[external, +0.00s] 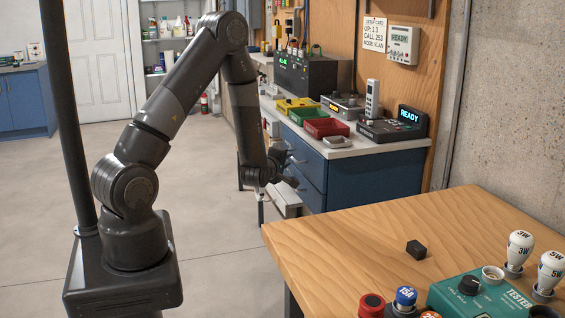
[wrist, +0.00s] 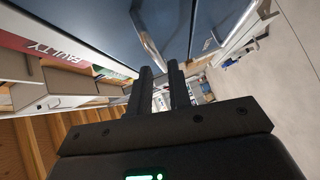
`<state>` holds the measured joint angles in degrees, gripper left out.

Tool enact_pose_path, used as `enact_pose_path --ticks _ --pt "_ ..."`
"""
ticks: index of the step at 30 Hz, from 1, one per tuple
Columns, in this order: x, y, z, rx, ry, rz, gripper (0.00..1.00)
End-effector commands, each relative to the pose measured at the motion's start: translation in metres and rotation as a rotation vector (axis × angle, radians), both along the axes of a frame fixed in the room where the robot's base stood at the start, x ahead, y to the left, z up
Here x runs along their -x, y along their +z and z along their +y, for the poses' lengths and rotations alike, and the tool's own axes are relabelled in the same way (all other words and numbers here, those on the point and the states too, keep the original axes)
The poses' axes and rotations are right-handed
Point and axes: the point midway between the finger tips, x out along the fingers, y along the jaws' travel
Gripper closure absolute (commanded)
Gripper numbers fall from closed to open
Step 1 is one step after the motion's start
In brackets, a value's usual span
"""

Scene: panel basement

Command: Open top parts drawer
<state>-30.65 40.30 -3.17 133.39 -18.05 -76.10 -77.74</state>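The blue cabinet (external: 380,177) under the workbench has stacked drawers. The top drawer (external: 308,165) looks closed in the external view. In the wrist view its blue front (wrist: 100,25) fills the upper left, with a silver bar handle (wrist: 150,42) running down toward my fingertips. My gripper (external: 290,182) is low at the drawer fronts. In the wrist view my gripper (wrist: 160,72) has its two dark fingers apart with a narrow gap, and the handle's near end shows between or just beyond the tips. I cannot tell whether they touch it.
A second handle (wrist: 210,40) is on the drawer below. Red (external: 326,128) and green (external: 305,115) bins stand on the bench above. A wooden table (external: 380,240) with a tester (external: 485,293) is at front right. The floor (external: 225,240) beside my base is clear.

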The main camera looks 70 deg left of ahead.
Motion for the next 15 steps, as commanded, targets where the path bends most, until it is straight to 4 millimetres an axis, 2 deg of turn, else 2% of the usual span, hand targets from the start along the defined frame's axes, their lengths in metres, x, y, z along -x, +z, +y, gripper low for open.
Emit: enact_pose_path --ticks 6,15 --pt "-0.023 -0.005 0.024 -0.001 0.000 0.001 0.82" --pt "-0.032 -0.007 0.033 0.000 -0.001 0.002 0.82"
